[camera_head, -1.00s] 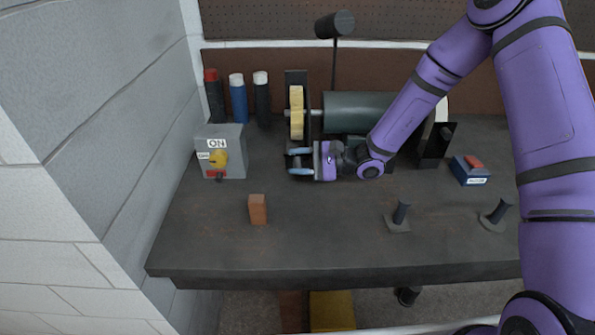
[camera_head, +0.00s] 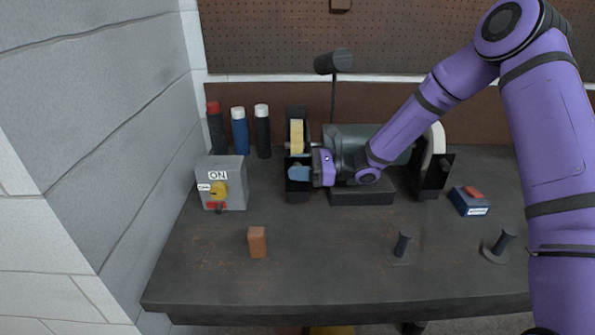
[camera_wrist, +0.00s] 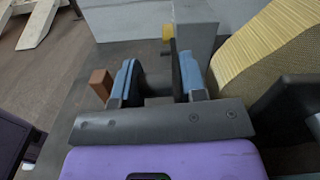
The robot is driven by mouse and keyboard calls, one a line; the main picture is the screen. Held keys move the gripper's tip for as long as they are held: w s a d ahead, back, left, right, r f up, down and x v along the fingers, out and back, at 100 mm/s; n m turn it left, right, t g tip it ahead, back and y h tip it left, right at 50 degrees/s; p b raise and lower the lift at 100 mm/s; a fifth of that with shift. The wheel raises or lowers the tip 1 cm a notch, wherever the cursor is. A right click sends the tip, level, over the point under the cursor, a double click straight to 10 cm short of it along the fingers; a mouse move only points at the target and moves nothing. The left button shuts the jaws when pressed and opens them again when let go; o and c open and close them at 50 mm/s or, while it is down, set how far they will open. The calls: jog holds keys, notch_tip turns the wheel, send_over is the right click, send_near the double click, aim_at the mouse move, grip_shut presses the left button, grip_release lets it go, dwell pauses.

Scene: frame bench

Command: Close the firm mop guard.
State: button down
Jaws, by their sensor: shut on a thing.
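The yellow mop wheel (camera_head: 297,137) is on the left end of the bench grinder in the head view. Black guard parts stand behind and in front of it. The front part of the black mop guard (camera_head: 298,191) is at my gripper. My gripper (camera_head: 299,173) reaches in from the right and is shut on the guard, just in front of the mop. In the wrist view, a thin dark piece (camera_wrist: 177,70) lies between the blue fingers (camera_wrist: 157,78), close to the right one. The mop shows there as a large yellow curve at right. The exact grip is partly hidden.
An orange block (camera_head: 257,242) lies in front. A black lamp (camera_head: 333,62) rises behind. A blue box (camera_head: 470,201) is at right. The front bench is largely clear.

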jog(key=shift+w+d+r, duration=0.1)
jog(key=shift+w, duration=0.35)
jog(key=c, duration=0.8)
grip_release()
jog(key=d, duration=1)
jog(key=shift+s+d, duration=0.25)
jog(key=shift+d, duration=0.15)
jog(key=s+d+r+n+t+h, duration=0.1)
jog(key=s+d+r+n+h, duration=0.4)
jog(key=s+r, duration=0.3)
jog(key=s+d+r+n+t+h, duration=0.2)
jog(key=s+d+r+n+h, duration=0.3)
jog(key=s, duration=1)
jog(key=s+d+r+n+t+h, duration=0.1)
jog(key=s+d+r+n+h, duration=0.5)
jog(key=s+r, duration=0.4)
jog(key=shift+s+r+n+t+h, duration=0.3)
jog(key=shift+s+r+n+h, duration=0.15)
jog(key=shift+s+h, duration=0.45)
